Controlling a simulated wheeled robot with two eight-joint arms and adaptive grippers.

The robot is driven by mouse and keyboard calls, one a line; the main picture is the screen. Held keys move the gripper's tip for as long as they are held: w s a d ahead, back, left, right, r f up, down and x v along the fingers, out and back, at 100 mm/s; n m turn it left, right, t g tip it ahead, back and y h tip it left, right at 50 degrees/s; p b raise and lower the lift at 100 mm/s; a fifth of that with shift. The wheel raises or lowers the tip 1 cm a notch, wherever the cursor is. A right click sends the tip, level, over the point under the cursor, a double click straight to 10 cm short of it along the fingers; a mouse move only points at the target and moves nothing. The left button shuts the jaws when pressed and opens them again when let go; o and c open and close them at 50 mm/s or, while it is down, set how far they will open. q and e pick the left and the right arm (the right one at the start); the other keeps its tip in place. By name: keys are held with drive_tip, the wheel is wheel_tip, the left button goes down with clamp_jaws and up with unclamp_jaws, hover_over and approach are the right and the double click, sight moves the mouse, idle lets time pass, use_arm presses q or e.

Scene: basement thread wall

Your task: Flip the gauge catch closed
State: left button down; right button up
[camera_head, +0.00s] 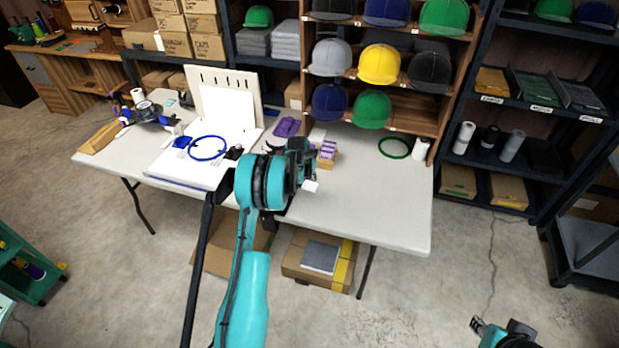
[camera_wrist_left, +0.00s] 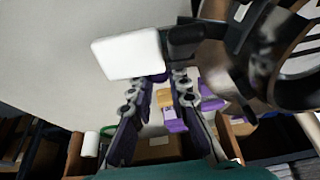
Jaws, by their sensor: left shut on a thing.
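In the left wrist view, the gauge catch is a white tab (camera_wrist_left: 128,53) on a short dark lever. The lever runs right to a dark, glossy, round gauge body (camera_wrist_left: 275,60), cut off by the frame edge. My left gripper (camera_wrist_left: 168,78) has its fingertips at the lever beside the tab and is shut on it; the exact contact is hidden. In the head view, my left gripper (camera_head: 300,165) is over the table's front part, with the white tab (camera_head: 310,187) just below it. My right gripper (camera_head: 478,325) is low at the right, clear of the table, its fingers unclear.
The pale table (camera_head: 385,210) holds a white board with a blue ring (camera_head: 208,148), a purple-and-wood holder (camera_head: 327,152), a green ring (camera_head: 394,148) and a white spool (camera_head: 420,149). A cap rack (camera_head: 445,60) stands behind. The table's right front is clear.

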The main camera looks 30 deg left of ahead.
use_arm(q)
drive_tip(key=shift+w, duration=0.1)
drive_tip(key=n, duration=0.1)
drive_tip(key=w+n+b, duration=0.1)
drive_tip(key=shift+w+a+r+n, duration=0.1)
drive_tip(key=shift+w+a+n, duration=0.1)
drive_tip(key=shift+n, duration=0.1)
drive_tip(key=shift+w+a+r+n+g+y+b, duration=0.25)
drive_tip(key=shift+w+a+n, duration=0.25)
drive_tip(key=shift+n, duration=0.75)
drive_tip(key=shift+w+a+n+g+y+b, duration=0.1)
drive_tip(key=shift+w+a+n+y, duration=0.4)
drive_tip(key=shift+n, duration=0.7)
drive_tip(key=shift+w+a+r+n+g+y+b, duration=0.2)
drive_tip(key=shift+w+a+n, duration=0.35)
drive_tip(key=shift+n, duration=0.7)
drive_tip(key=shift+w+d, duration=0.15)
drive_tip(key=c, duration=1.4)
unclamp_jaws()
drive_tip(key=shift+c, duration=0.2)
